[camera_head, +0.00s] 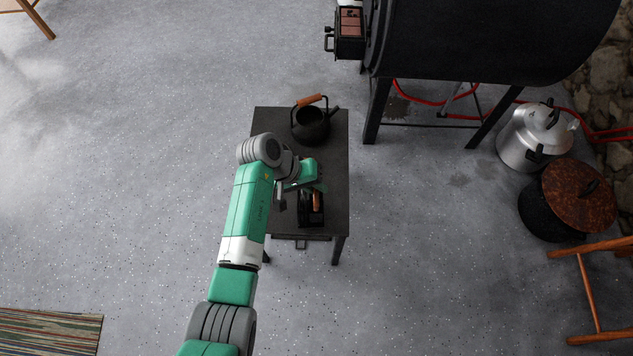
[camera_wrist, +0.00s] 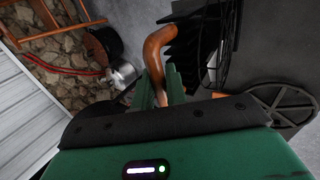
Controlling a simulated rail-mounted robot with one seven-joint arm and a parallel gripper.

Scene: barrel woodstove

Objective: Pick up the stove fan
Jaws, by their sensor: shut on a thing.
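The stove fan (camera_head: 311,217) is a small black thing with dark fins and an orange-brown curved handle. In the head view it is at the near end of a small dark table, partly hidden by my arm. In the wrist view its black fins (camera_wrist: 188,38) and handle (camera_wrist: 155,52) rise past my fingers. My gripper (camera_wrist: 165,88) is shut on the handle, with its green fingers on either side. It also shows in the head view (camera_head: 316,188), above the table. I cannot tell whether the fan touches the table top.
A black kettle (camera_head: 311,125) with a wooden handle stands at the far end of the table (camera_head: 338,160). The black barrel stove (camera_head: 480,40) is at the upper right. Floor left is open.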

